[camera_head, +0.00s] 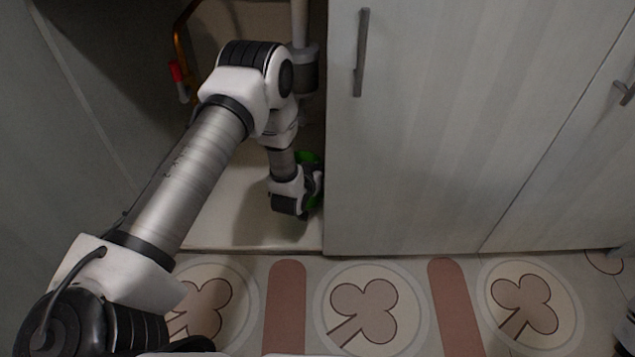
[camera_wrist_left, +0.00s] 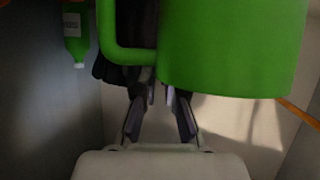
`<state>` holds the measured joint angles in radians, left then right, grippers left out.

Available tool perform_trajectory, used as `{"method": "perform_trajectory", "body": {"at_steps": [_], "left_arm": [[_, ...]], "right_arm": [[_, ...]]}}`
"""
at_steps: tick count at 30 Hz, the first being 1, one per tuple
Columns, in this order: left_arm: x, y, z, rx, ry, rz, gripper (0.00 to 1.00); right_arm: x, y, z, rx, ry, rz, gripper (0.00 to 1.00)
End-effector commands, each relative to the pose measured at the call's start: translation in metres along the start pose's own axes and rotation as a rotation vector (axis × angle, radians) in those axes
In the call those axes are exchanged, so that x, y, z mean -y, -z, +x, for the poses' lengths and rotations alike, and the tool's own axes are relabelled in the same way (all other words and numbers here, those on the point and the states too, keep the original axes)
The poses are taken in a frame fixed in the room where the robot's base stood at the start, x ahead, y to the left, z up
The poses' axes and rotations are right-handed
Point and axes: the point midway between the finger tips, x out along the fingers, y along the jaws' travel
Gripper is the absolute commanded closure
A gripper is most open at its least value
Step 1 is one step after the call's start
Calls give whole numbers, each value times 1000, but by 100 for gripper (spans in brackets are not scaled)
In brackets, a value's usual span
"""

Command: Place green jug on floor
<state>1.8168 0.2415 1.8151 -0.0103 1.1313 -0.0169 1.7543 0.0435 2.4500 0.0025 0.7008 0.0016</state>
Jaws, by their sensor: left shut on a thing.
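The green jug (camera_head: 308,158) is inside the open cabinet, mostly hidden behind my left arm and gripper in the head view. In the left wrist view the jug (camera_wrist_left: 235,45) fills the upper right, with its handle (camera_wrist_left: 108,40) toward the left. My left gripper (camera_head: 312,192) is low inside the cabinet, near its right side. Its fingers (camera_wrist_left: 162,95) are shut on the jug, though the exact contact is hard to see. The floor (camera_head: 235,335) in front of the cabinet is patterned with pink shapes. My right gripper is not in view.
A closed cabinet door (camera_head: 430,130) with a grey handle stands just right of the opening. A pale pipe (camera_head: 300,25) and an orange pipe (camera_head: 182,40) are inside the cabinet. A green bottle (camera_wrist_left: 76,35) shows in the left wrist view.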

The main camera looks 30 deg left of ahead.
Motion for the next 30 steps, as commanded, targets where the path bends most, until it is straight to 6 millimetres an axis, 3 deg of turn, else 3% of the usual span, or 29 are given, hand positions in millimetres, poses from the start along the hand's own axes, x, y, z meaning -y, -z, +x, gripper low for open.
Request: {"method": "perform_trajectory", "body": {"at_steps": [1,3,13,15,25,30], "left_arm": [[1,-18,8,1,0,1,100],[1,-26,13,-1,0,1,100],[2,-28,13,0,0,0,100],[2,-27,12,1,0,0,66],[1,-24,11,0,0,0,65],[1,-21,-14,5,0,0,65]], "right_arm": [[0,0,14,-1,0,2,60],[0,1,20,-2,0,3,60],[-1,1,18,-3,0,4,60],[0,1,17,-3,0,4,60],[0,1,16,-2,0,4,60],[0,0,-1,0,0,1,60]]}}
